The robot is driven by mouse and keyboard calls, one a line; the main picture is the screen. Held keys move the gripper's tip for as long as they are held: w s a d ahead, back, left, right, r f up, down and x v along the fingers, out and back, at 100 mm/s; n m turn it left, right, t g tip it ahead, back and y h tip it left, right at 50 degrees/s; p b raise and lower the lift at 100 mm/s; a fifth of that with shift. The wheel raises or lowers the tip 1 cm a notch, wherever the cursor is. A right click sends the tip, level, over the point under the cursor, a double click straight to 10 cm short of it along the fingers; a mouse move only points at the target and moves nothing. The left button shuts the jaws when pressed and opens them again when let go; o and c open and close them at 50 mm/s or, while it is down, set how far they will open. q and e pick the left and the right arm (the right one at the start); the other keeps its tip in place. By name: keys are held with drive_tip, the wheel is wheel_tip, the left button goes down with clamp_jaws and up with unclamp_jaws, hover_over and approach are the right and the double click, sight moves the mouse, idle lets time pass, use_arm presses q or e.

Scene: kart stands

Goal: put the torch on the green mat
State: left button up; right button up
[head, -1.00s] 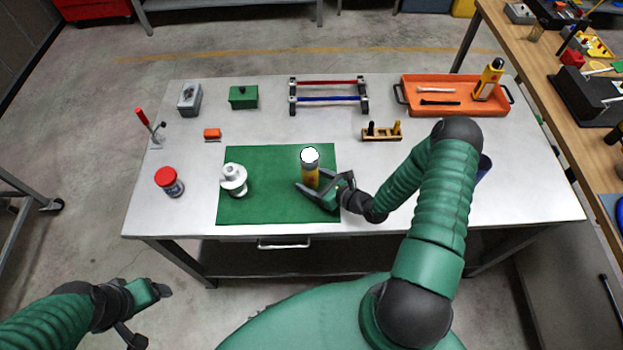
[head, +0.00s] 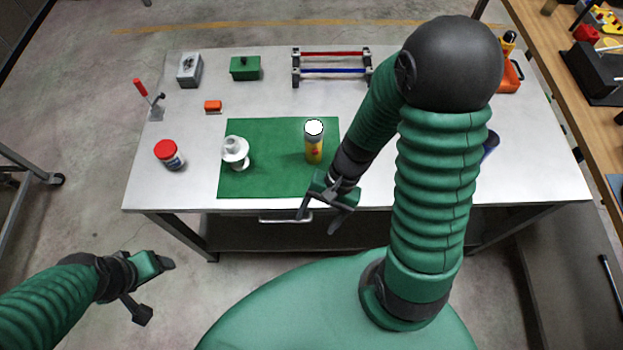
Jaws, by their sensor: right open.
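The torch (head: 314,146) stands upright on the right part of the green mat (head: 270,181). It is yellow with a grey collar and a bright white top. My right gripper (head: 319,219) is open and empty, apart from the torch, at the table's front edge on the near side of the mat. My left gripper (head: 155,287) is open and empty, low at the left, over the floor in front of the table.
A white bottle-like item (head: 236,152) stands on the mat's left part. A red-lidded jar (head: 169,154) stands left of the mat. A green box (head: 245,68), a grey box (head: 190,70) and a rack (head: 331,70) are at the back. My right arm hides much of the table's right side.

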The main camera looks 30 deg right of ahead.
use_arm(q)
drive_tip(key=shift+s+a, duration=0.2)
drive_tip(key=shift+s, duration=0.1)
use_arm(e)
drive_tip(key=w+d+r+n+t+h, duration=0.1)
drive_tip(key=w+r+n+t+h, duration=0.2)
drive_tip(key=n, duration=0.7)
drive_tip(key=shift+w+r+h, duration=1.2)
drive_tip(key=shift+w+r, duration=0.05)
drive_tip(key=shift+r, duration=0.75)
